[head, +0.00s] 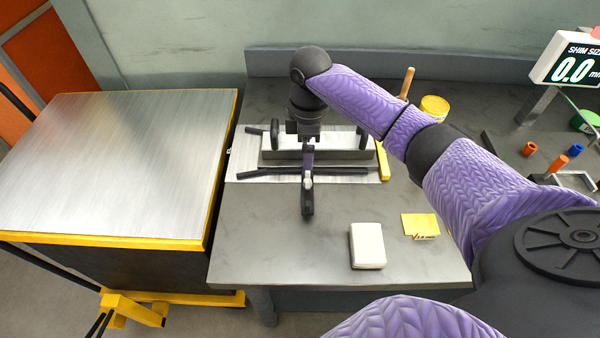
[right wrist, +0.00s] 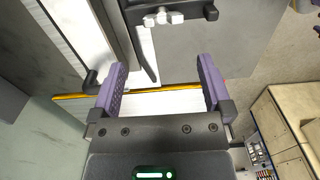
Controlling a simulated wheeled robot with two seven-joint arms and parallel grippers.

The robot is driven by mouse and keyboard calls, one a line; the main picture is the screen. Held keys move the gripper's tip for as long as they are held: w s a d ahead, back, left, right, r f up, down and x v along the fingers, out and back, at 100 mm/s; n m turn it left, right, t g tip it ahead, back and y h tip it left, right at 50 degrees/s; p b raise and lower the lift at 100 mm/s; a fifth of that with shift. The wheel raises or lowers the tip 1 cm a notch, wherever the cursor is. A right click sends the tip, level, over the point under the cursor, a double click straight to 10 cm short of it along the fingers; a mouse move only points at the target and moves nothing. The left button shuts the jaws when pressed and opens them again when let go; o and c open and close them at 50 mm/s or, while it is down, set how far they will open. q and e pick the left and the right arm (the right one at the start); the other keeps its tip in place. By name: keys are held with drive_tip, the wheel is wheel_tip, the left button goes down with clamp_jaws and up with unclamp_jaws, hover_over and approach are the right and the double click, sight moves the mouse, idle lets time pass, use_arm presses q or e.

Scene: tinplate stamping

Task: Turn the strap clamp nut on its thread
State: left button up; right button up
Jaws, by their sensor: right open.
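The strap clamp shows as a short dark bar (head: 307,205) crossing the front of the long metal fixture (head: 285,154) on the bench. A pale nut-like piece (head: 308,183) sits on the bar. In the right wrist view the pale piece (right wrist: 162,18) is at the top edge, beyond my fingertips; its thread is too small to make out. My right gripper (right wrist: 165,82) is open, with nothing between its purple fingers. In the head view it hangs low over the fixture, just behind the nut, partly hidden by its own wrist. My left gripper is not in view.
Dark rods (head: 340,171) lie along the fixture's front. A white block (head: 367,246) and a yellow note (head: 420,225) lie on the bench front. A yellow-edged cart (head: 120,160) stands left. A display (head: 568,58) is at right. The bench's front left is clear.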

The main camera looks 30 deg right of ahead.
sight(308, 177)
drive_tip(key=f+b, duration=0.1)
drive_tip(key=f, duration=0.3)
drive_tip(key=f+b, duration=0.1)
drive_tip(key=f, duration=0.3)
drive_tip(key=shift+s+f+b, duration=0.2)
drive_tip(key=shift+f+b, duration=0.15)
drive_tip(key=shift+f, duration=0.3)
drive_tip(key=c, duration=1)
